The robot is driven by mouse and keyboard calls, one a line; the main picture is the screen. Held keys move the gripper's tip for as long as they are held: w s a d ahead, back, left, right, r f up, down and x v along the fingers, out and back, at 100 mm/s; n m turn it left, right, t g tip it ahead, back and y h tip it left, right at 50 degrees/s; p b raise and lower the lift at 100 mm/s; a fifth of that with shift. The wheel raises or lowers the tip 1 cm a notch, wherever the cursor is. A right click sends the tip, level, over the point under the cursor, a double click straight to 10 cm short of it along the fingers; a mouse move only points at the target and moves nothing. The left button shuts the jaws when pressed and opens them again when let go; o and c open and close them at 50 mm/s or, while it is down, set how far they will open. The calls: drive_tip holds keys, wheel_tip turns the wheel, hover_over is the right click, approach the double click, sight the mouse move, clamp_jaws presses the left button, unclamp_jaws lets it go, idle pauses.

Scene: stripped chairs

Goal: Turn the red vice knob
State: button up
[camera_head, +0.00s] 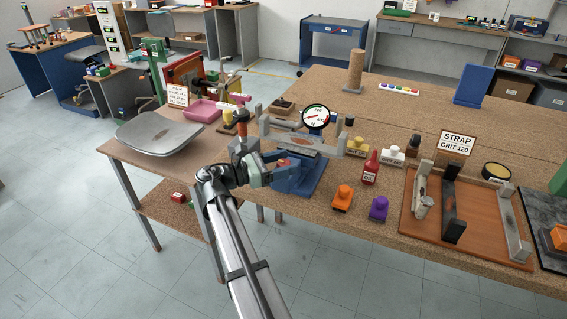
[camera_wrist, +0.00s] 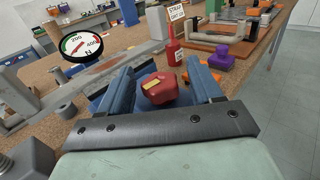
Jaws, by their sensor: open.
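The red vice knob (camera_wrist: 158,88) is a lobed knob with a yellow mark on its face. It sits between my gripper's two blue-grey fingers (camera_wrist: 163,78) in the wrist view. My gripper is open, with a finger on either side of the knob; I cannot tell whether either finger touches it. In the head view, my gripper (camera_head: 272,166) is at the near end of the blue vice (camera_head: 307,184), and only a little of the red knob (camera_head: 284,162) shows. The round dial gauge (camera_head: 316,117) stands behind the vice, its scale marked 200 and 400 in the wrist view.
A red bottle (camera_head: 370,169), an orange block (camera_head: 342,198) and a purple block (camera_head: 378,208) stand right of the vice on the workbench (camera_head: 400,120). A grey metal bar runs behind the vice.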

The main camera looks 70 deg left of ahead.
drive_tip(key=s, duration=1.3)
drive_tip(key=shift+s, duration=0.3)
